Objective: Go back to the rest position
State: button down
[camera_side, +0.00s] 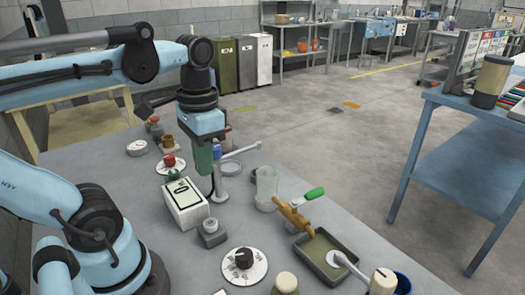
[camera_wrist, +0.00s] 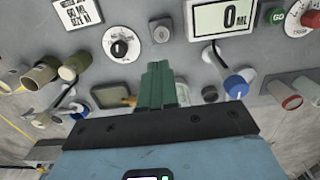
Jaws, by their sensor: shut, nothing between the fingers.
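My gripper (camera_side: 203,160) hangs pointing down over the grey bench in the side view, at the end of my blue arm. Its green fingers are together with nothing between them. The wrist view also shows the shut fingers of my gripper (camera_wrist: 157,85) in the middle, over the bench top. In the side view the fingertips are above and behind the white display box (camera_side: 184,204). The display box (camera_wrist: 225,17) reads "0 ML" in the wrist view. A white stand with a blue top (camera_side: 220,172) is close to the right of the fingers in the side view.
A red-knob dial (camera_side: 170,163) is behind the display box. A blue table (camera_side: 470,168) stands apart at right.

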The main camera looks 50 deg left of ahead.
jog(key=w+d+f+t, duration=0.3)
jog(key=w+f+t, duration=0.1)
jog(key=w+t, duration=0.3)
jog(key=shift+w+d+f+t, duration=0.2)
jog(key=shift+w+f+t, duration=0.1)
jog(key=shift+w, duration=0.5)
jog(key=c, duration=1.8)
grip_release()
